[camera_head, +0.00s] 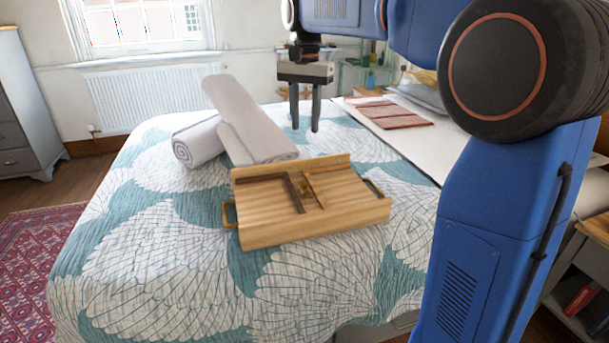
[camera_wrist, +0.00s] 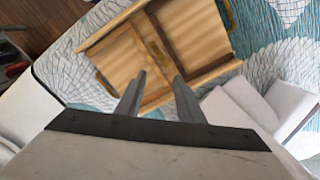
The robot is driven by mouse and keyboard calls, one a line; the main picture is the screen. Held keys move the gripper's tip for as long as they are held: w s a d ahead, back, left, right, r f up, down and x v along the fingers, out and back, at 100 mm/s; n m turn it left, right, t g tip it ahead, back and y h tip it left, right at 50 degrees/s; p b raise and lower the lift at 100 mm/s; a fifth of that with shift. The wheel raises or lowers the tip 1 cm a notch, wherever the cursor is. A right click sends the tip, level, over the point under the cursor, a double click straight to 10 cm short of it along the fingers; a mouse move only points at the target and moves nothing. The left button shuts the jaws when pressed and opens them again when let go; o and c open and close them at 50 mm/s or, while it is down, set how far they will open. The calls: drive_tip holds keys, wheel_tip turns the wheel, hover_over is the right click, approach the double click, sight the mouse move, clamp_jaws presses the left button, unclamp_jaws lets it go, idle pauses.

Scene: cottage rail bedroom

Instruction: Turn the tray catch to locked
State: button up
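The wooden tray (camera_head: 265,228) lies on the patterned bed, with brass handles at its two ends. A dark strip (camera_head: 294,193) crosses its slatted top, and beside it is a slim brown and brass piece (camera_head: 313,189) that looks like the catch. I cannot tell its set position. The tray (camera_wrist: 112,52) also shows in the wrist view, with a small brass-coloured part (camera_wrist: 157,50) near its middle. My gripper (camera_head: 305,125) is above and behind the tray, pointing down, with its fingers apart and nothing between them. The fingers (camera_wrist: 158,85) touch nothing that I can see.
Two rolled white towels (camera_head: 250,125) lie on the bed just behind the tray, left of my gripper. A pale board (camera_head: 400,142) with folded reddish cloths (camera_head: 388,112) lies at the right. The bedspread (camera_head: 150,260) in front and left of the tray is clear.

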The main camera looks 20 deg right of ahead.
sight(305, 183)
wheel_tip(305, 183, down, 17)
drive_tip(key=shift+f, duration=0.15)
idle(0.5)
clamp_jaws()
